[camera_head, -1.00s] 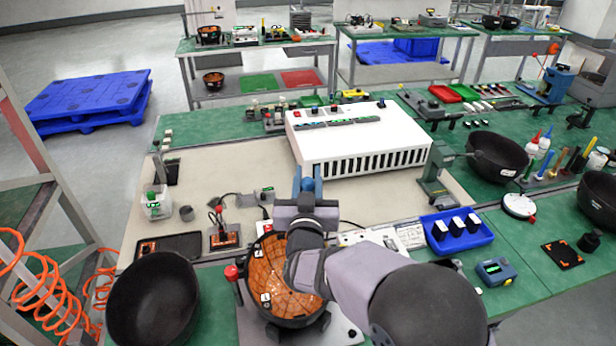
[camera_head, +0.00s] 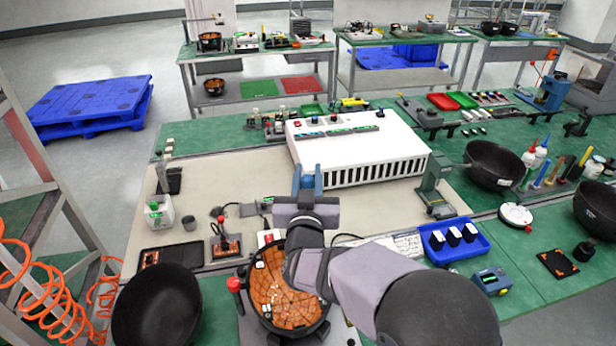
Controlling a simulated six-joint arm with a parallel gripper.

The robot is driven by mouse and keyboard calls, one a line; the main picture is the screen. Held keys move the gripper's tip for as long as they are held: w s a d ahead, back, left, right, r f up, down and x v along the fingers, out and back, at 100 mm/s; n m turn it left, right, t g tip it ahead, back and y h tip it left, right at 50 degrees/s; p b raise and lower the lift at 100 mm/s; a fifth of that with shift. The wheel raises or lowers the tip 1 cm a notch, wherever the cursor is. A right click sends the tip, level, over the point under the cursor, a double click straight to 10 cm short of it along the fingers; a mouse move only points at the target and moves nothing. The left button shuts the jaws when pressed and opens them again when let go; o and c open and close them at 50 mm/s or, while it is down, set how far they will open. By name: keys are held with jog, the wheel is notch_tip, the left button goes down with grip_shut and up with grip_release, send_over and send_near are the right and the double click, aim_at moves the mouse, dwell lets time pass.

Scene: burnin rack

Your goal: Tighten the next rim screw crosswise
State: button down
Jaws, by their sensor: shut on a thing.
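A round black housing (camera_head: 325,328) with an orange-brown board (camera_head: 275,280) inside sits at the front centre. Small pale parts show on the board. My forearm hides the housing's right side, and the rim screws are too small to make out. My gripper (camera_head: 308,180) has blue fingers and is beyond the housing, above the beige mat, in front of the white slotted box.
A red-knobbed lever (camera_head: 234,285) stands at the housing's left. A black bowl (camera_head: 157,305) is at front left. The white slotted box (camera_head: 355,150) is behind my gripper. A blue tray (camera_head: 455,240) lies to the right. The beige mat (camera_head: 235,180) has free room left of my gripper.

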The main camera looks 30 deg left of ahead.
jog(key=shift+r, duration=0.75)
